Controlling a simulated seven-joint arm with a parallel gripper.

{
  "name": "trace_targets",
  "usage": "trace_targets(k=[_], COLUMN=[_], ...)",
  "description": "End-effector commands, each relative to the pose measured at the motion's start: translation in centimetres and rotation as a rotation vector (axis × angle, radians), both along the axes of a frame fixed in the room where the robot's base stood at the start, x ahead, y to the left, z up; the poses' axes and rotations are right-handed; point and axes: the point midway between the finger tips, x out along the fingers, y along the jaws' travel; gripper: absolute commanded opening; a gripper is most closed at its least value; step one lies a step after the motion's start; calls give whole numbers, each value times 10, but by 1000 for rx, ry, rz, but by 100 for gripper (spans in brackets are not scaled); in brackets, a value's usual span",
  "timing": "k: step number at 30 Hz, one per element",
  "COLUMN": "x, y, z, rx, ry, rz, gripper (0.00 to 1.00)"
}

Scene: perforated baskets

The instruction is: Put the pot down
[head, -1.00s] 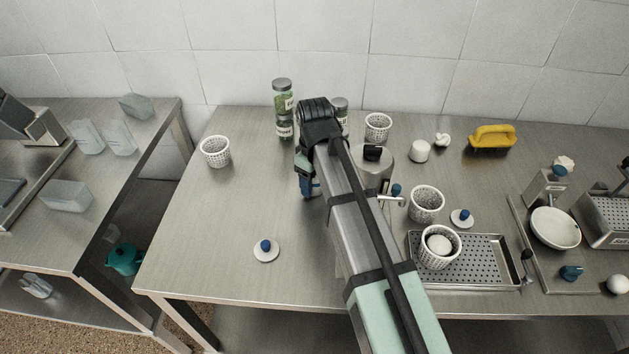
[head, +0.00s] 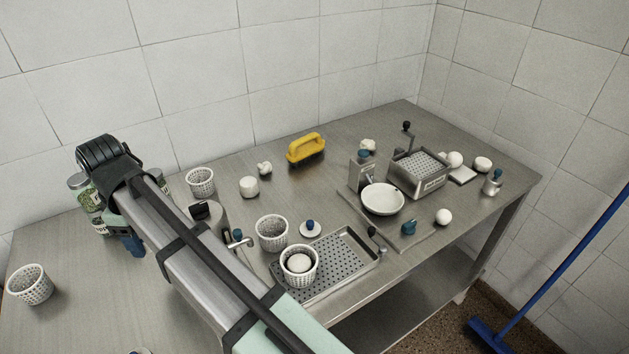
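A steel pot (head: 216,218) with a dark knob on top stands on the steel table, partly hidden behind my arm in the head view. A short metal handle or tap shows at its right side. My gripper (head: 135,246) hangs at the end of the arm at the left, over the table and in front of the green jars. Its fingers are mostly hidden by the arm, so I cannot see whether they are open or hold anything. It appears apart from the pot, to its left.
White perforated baskets (head: 270,234) stand around the pot; one (head: 299,265) holds a white ball on a perforated tray (head: 345,262). A jar (head: 88,200), yellow-handled brush (head: 306,148), white bowl (head: 382,199) and steel grater box (head: 418,174) are also on the table.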

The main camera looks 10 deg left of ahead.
Motion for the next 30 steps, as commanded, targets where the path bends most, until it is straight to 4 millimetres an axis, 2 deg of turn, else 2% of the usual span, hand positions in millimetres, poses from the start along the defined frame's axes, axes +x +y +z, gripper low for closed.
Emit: trace_targets(k=[5,12,17,23,30], x=[22,83,119,163,226], y=[-4,-23,-40,-65,-112], z=[3,13,19,27,38], rx=[0,0,0,0,0], ry=[0,0,0,0,-1], rz=[-43,-161,-226,-307,-427], gripper=[30,30,30,30,30])
